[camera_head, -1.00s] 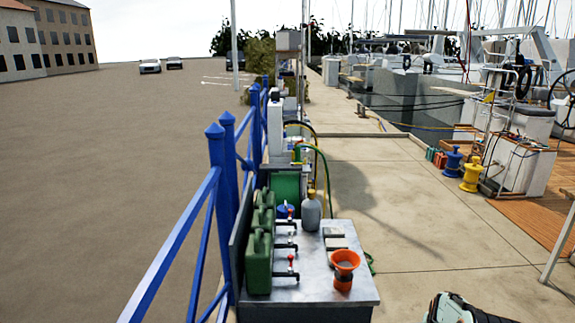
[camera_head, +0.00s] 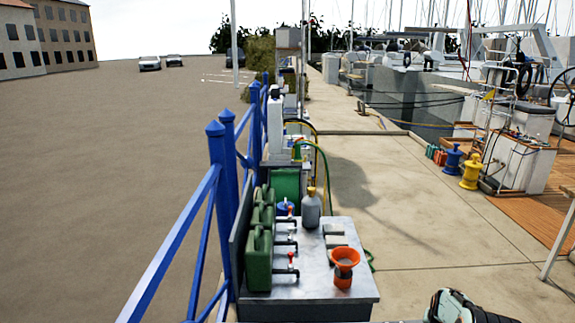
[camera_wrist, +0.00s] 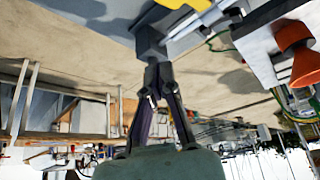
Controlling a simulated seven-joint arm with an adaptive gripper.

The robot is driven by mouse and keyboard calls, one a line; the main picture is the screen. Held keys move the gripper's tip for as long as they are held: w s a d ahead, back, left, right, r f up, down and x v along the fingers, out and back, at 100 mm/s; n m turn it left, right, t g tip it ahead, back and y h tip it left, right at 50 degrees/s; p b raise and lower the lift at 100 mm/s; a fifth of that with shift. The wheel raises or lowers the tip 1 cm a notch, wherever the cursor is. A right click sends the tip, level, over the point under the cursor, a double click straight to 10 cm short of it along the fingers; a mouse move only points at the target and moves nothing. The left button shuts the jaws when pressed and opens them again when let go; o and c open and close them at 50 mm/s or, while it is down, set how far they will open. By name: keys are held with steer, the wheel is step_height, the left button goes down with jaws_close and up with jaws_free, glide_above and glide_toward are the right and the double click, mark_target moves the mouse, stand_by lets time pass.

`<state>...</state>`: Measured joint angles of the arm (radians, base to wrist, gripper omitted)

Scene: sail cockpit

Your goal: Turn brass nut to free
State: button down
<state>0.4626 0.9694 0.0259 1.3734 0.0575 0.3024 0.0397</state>
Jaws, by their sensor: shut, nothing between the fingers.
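My gripper (camera_wrist: 158,74) shows in the wrist view, its two dark fingers brought together at the tips and empty. A grey block shows just beyond the fingertips; I cannot tell whether they touch it. I cannot make out the brass nut in either view. In the head view, a metal bench (camera_head: 312,284) carries several small taps with red handles (camera_head: 291,258) beside green canisters (camera_head: 259,262). A grey bottle (camera_head: 311,210) with a yellowish top stands behind. Part of my arm shows at the bottom right of the head view; the fingers are out of view there.
An orange funnel (camera_head: 345,257) stands at the bench's right side and also shows in the wrist view (camera_wrist: 292,34). A blue railing (camera_head: 220,200) runs along the left. Yellow (camera_head: 471,174) and blue bollards (camera_head: 453,160) stand by the boat. The pavement right of the bench is clear.

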steer(key=shift+s+d, duration=0.3)
steer(key=shift+d, duration=0.15)
steer(key=shift+s+d, duration=0.15)
steer(key=shift+d, duration=0.15)
steer(key=shift+d, duration=0.15)
stand_by(0.3)
steer(key=shift+r, duration=0.1)
steer(key=shift+s, duration=0.35)
step_height(320, 180, up, 6)
steer(key=shift+f, duration=0.1)
stand_by(0.4)
